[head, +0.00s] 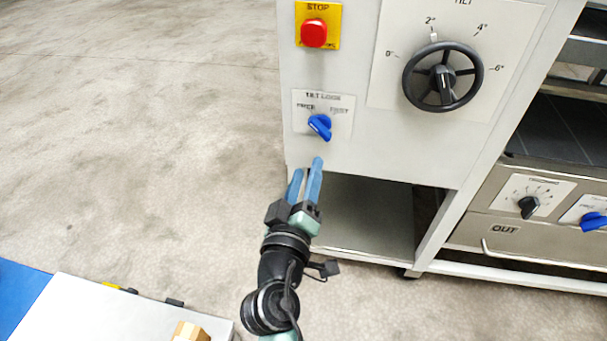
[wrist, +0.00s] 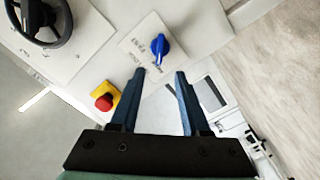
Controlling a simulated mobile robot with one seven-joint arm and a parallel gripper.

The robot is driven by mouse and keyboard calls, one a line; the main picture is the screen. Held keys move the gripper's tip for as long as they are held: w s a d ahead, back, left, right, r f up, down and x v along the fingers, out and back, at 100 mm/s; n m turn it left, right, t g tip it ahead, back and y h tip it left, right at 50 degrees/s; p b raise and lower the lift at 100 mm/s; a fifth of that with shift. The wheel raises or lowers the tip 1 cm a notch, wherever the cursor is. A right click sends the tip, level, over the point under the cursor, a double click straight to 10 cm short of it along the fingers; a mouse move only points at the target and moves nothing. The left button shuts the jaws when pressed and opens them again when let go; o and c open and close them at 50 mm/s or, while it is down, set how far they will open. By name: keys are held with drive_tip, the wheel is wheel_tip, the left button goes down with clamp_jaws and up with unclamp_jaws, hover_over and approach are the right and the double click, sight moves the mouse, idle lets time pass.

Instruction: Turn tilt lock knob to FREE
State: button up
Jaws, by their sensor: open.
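The blue tilt lock knob (head: 320,126) sits on a small white label plate (head: 343,99) on the machine's grey front panel. FREE is printed to the knob's left and another word, hard to read, to its right. I cannot tell for sure which word the knob points to. My gripper (head: 307,167) is open and empty, just below the knob and apart from it. In the wrist view the knob (wrist: 159,46) stands beyond the gap between my two blue fingertips (wrist: 159,74), roughly centred. Nothing covers the knob.
A red stop button (head: 314,33) on a yellow plate is above the knob. A black tilt handwheel (head: 443,77) is at the upper right. An open recess (head: 365,215) lies below the panel. Another panel with a black knob (head: 529,206) and a blue knob (head: 593,221) is at right.

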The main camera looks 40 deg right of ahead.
drive_tip(key=shift+v, duration=1.1)
drive_tip(key=w+a+r+m+t+y+p, duration=0.15)
drive_tip(key=w+a+r+t, duration=0.35)
drive_tip(key=r, duration=0.9)
drive_tip(key=a+r+m+t+y+p, duration=0.1)
drive_tip(key=a+r+t+y, duration=0.2)
drive_tip(key=a+r, duration=0.85)
drive_tip(key=s+a+r+n+t+y+p, duration=0.1)
drive_tip(key=s+a+r+t+y, duration=0.2)
drive_tip(key=r, duration=0.5)
drive_tip(key=s+a+r+n+t+y, duration=0.1)
drive_tip(key=s+a+r+t+y, duration=0.2)
drive_tip(key=r, duration=0.5)
drive_tip(key=s+a+r+n+t+y+p, duration=0.1)
drive_tip(key=s+a+r+t+y, duration=0.2)
drive_tip(key=r, duration=0.5)
wheel_tip(320, 180, up, 37)
drive_tip(key=g+p, duration=0.1)
drive_tip(key=p, duration=3.6)
drive_tip(key=shift+s+d+p, duration=0.35)
drive_tip(key=shift+s+p, duration=0.05)
drive_tip(key=shift+s, duration=0.05)
